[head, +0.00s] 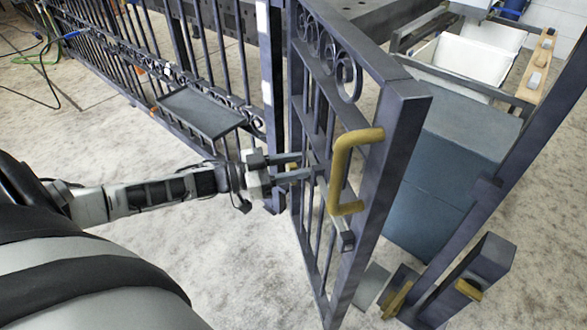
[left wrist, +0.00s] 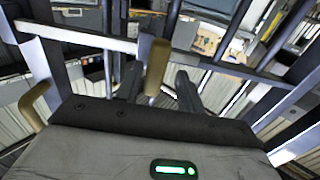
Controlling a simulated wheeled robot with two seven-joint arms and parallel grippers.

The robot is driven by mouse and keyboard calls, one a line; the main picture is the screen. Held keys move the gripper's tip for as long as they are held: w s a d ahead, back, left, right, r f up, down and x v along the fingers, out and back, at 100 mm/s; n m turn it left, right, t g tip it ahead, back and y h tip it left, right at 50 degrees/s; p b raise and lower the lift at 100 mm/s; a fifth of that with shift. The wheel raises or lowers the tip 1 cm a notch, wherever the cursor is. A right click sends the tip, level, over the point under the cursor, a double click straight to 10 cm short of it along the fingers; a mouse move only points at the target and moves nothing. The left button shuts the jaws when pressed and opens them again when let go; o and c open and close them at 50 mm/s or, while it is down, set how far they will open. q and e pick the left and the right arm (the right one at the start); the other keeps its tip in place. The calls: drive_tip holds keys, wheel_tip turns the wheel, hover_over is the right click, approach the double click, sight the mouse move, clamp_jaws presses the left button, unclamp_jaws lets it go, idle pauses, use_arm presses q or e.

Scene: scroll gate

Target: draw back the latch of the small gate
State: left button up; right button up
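The small gate (head: 385,150) is a blue-grey barred leaf with scrollwork along its top. A brass pull handle (head: 345,170) is fixed to it; a brass piece at the left of the left wrist view (left wrist: 35,103) looks like this handle. A brass knob (left wrist: 157,65) stands between the fingers of my left gripper (left wrist: 158,88), with gaps on both sides. My left gripper (head: 303,167) reaches to the gate bars and is open. The knob is mostly hidden in the head view. A grey metal block (head: 346,240) sits low by the gate's free edge. My right gripper is out of view.
A blue-grey post (head: 510,170) stands to the right, apart from the gate's edge, with a short block (head: 485,262) and brass pieces at its foot. Fence panels (head: 130,50) run off to the left, with a dark tray (head: 200,112). White bins (head: 470,58) stand behind.

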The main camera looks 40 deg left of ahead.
use_arm(q)
drive_tip(key=shift+d, duration=0.15)
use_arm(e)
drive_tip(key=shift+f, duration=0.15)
use_arm(q)
drive_tip(key=shift+s, duration=0.1)
drive_tip(key=shift+s+f, duration=0.1)
drive_tip(key=shift+s, duration=0.1)
drive_tip(key=p+v, duration=0.2)
drive_tip(key=v, duration=1.3)
drive_tip(key=shift+a, duration=0.35)
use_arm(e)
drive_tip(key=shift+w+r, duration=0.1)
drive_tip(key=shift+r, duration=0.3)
use_arm(q)
drive_tip(key=shift+s, duration=0.1)
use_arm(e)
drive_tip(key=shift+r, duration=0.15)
